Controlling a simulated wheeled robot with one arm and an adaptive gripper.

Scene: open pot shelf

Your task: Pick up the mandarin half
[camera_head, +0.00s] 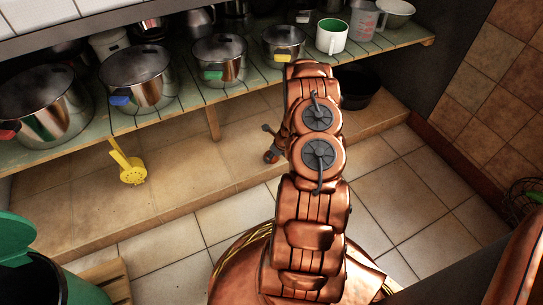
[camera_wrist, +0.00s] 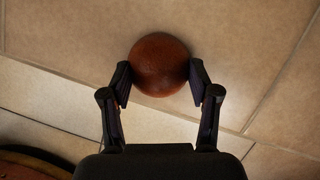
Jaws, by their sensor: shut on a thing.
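The mandarin half (camera_wrist: 159,64) shows in the wrist view as a round, reddish-brown dome between my fingertips. My gripper (camera_wrist: 160,82) is shut on it, with one finger on each side. In the head view, my gripper (camera_head: 271,146) is low at the left of my arm, over the tiled ledge below the shelf. A small orange-red patch of the mandarin half (camera_head: 271,157) shows there, and the rest is hidden. I cannot tell whether it touches the tiles.
A yellow tool (camera_head: 131,168) is left of my gripper. Steel pots (camera_head: 140,75) and a white mug with a green inside (camera_head: 331,38) stand on the shelf (camera_head: 185,105) above. A black pan (camera_head: 358,92) sits under the shelf. A green bin (camera_head: 30,262) is at lower left.

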